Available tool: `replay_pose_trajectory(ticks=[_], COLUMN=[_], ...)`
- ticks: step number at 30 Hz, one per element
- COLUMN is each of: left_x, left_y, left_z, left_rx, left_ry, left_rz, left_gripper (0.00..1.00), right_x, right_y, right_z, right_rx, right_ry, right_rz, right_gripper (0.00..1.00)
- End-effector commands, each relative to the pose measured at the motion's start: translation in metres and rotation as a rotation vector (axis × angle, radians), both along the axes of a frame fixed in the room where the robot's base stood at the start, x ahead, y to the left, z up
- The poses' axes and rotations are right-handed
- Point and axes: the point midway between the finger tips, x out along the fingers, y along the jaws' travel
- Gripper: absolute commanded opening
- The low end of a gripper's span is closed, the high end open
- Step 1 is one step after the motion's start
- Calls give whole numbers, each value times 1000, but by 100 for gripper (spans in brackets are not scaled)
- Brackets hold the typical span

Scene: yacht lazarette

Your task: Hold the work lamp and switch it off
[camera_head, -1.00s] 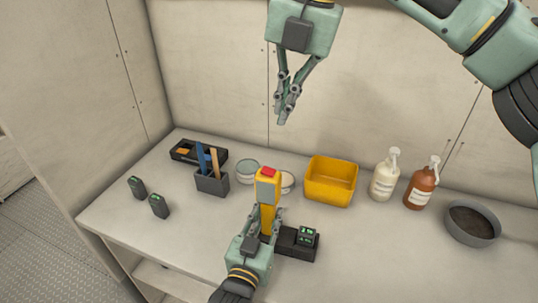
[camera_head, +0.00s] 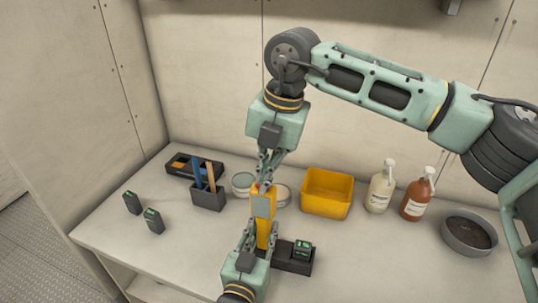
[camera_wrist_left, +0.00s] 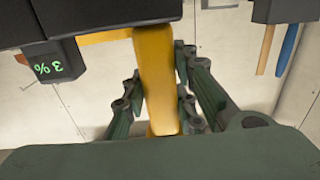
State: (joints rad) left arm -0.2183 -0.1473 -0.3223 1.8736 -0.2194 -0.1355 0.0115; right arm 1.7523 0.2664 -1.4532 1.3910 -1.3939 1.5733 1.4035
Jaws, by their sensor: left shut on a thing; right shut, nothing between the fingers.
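The work lamp (camera_head: 263,207) is a yellow upright body with a pale grey front panel, standing over the counter. My left gripper (camera_head: 262,240) is shut on the lamp's lower part. In the left wrist view the yellow lamp body (camera_wrist_left: 155,80) runs between the fingers of my left gripper (camera_wrist_left: 165,100). My right gripper (camera_head: 263,183) is shut with nothing between its fingers. It points down at the top of the lamp, its tips at or very near the red top. They hide most of that top, and I cannot tell whether they touch it.
A dark charger (camera_head: 285,262) with a battery (camera_head: 303,248) is right of the lamp. Two batteries (camera_head: 132,203) (camera_head: 153,220) lie left. Behind are a tool holder (camera_head: 208,198), black tray (camera_head: 178,172), tins (camera_head: 242,184), yellow bin (camera_head: 326,205), bottles (camera_head: 381,190) (camera_head: 417,199) and grey bowl (camera_head: 468,236).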

Motion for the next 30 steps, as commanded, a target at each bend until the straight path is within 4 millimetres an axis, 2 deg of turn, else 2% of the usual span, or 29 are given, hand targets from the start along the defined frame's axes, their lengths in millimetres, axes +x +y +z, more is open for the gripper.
replay_pose_trajectory(ticks=[3, 14, 17, 30], left_x=[0, 0, 0, 0], left_y=[0, 0, 0, 0], left_z=[0, 0, 0, 0], left_rx=[0, 0, 0, -1], left_ry=[0, 0, 0, -1], left_rz=[0, 0, -1, -1], left_gripper=[0, 0, 0, 0], right_x=[0, 0, 1, -1], right_y=[1, 2, 7, -1], right_z=[-6, -8, -16, -17], right_rx=[0, -1, -1, -4], right_ry=[1, 0, 1, 3], right_rz=[1, 1, 1, 0], right_gripper=[0, 0, 0, 0])
